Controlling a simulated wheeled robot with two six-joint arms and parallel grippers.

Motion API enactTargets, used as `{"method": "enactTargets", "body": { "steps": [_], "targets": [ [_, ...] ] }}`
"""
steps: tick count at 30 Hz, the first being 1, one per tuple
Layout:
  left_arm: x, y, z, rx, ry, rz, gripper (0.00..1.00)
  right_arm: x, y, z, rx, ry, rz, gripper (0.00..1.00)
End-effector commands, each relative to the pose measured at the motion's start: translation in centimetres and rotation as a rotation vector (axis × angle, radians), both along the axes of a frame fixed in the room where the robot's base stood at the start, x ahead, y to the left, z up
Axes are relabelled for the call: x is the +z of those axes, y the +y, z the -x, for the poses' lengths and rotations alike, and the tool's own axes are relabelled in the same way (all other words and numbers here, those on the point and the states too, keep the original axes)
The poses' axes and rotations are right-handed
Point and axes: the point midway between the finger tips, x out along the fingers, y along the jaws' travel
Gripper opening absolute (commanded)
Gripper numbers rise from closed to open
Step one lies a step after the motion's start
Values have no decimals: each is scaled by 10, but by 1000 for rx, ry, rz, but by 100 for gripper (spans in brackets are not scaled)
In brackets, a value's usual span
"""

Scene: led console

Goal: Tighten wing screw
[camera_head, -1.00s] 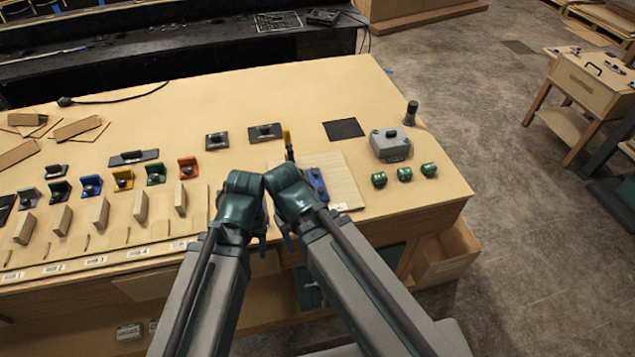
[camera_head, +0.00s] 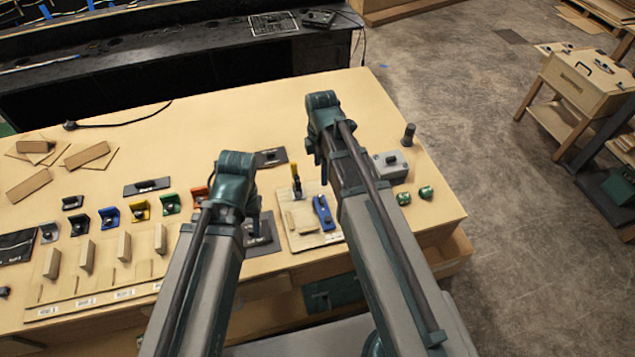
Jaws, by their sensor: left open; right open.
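A pale wooden board (camera_head: 294,241) lies near the front right of the table. It carries a blue clamp-like part (camera_head: 323,212) and an upright yellow-handled piece (camera_head: 295,180). I cannot make out which small part is the wing screw. My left gripper (camera_head: 252,228) is open, left of the board and above a dark plate (camera_head: 266,243), which it partly covers. My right gripper (camera_head: 316,155) is open, above the table just beyond the board. Neither gripper is seen holding anything.
Coloured brackets, such as a yellow one (camera_head: 140,210), stand in a row at left behind upright wooden blocks (camera_head: 124,247). A grey box (camera_head: 390,166), a dark cylinder (camera_head: 409,134) and green knobs (camera_head: 425,192) are at right. The table's back middle (camera_head: 230,125) is clear.

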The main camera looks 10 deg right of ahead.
Motion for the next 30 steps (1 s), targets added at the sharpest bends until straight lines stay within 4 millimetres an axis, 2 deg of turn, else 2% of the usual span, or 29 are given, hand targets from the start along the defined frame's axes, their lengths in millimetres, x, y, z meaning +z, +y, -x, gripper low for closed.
{"method": "enactTargets", "body": {
  "steps": [8,14,20,30],
  "targets": [
    [0,0,0,0,0,0,50,0,-2,-2,24,-1,-2,80],
    [-11,0,0,1,0,0,50,-11,-2,-2,23,-1,-2,80],
    [-34,0,0,3,-1,0,50,-34,-2,-2,23,-1,-2,80],
    [-83,0,0,-2,-2,0,50,-83,-2,-1,23,-1,-2,80]
  ]
}}
